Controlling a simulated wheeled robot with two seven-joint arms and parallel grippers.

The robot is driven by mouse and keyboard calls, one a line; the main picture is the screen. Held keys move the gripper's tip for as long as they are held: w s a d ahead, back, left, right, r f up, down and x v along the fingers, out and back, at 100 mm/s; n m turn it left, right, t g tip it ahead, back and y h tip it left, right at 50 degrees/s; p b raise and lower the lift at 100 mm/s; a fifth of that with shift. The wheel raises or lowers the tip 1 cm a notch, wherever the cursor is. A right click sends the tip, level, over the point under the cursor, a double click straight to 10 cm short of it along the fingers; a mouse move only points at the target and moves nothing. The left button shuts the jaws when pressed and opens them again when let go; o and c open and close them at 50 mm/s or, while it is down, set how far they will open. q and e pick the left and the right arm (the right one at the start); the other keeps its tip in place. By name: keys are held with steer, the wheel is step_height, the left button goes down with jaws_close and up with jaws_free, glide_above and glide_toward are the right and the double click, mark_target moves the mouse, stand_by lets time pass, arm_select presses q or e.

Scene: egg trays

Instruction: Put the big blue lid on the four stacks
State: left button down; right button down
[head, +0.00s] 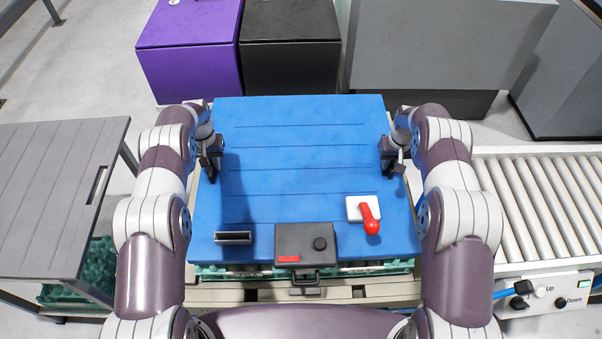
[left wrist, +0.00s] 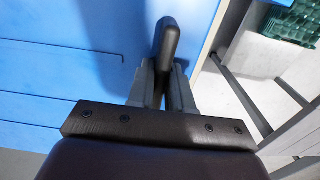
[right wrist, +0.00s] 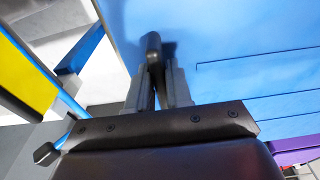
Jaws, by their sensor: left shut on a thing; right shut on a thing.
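The big blue lid (head: 290,180) is a wide flat board with thin grooves, and it fills the middle of the head view. Green egg trays (head: 350,268) show just under its near edge; the rest of the stacks is hidden. I cannot tell whether the lid rests on them. My left gripper (head: 210,165) is shut on a black handle (left wrist: 168,42) at the lid's left side. My right gripper (head: 394,160) is shut on another black handle (right wrist: 153,48) at its right side. The lid looks about level.
A dark box (head: 305,240), a black slotted piece (head: 232,238) and a red lever (head: 369,218) appear over the lid's near part. A grey table (head: 60,190) stands left, a roller conveyor (head: 550,200) right. Purple (head: 190,50) and black cabinets (head: 290,50) stand behind.

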arm_select(q)
steer(key=shift+w+f, duration=0.1)
steer(key=shift+f, duration=0.2)
arm_select(e)
steer(key=shift+w+f, duration=0.1)
steer(key=shift+f, duration=0.2)
arm_select(q)
steer(key=c, duration=1)
jaws_free()
steer(key=shift+f, duration=0.1)
steer(key=shift+c, duration=0.2)
arm_select(e)
steer(key=c, duration=1)
jaws_free()
steer(key=shift+f, duration=0.1)
steer(key=shift+c, duration=0.2)
arm_select(q)
steer(key=shift+s, duration=0.2)
arm_select(e)
steer(key=shift+s, duration=0.2)
arm_select(q)
steer(key=shift+w, duration=0.1)
step_height(320, 180, up, 7)
steer(key=shift+r, duration=0.25)
arm_select(e)
steer(key=shift+r, duration=0.45)
step_height(320, 180, up, 11)
steer(key=s, duration=0.1)
steer(key=shift+s, duration=0.2)
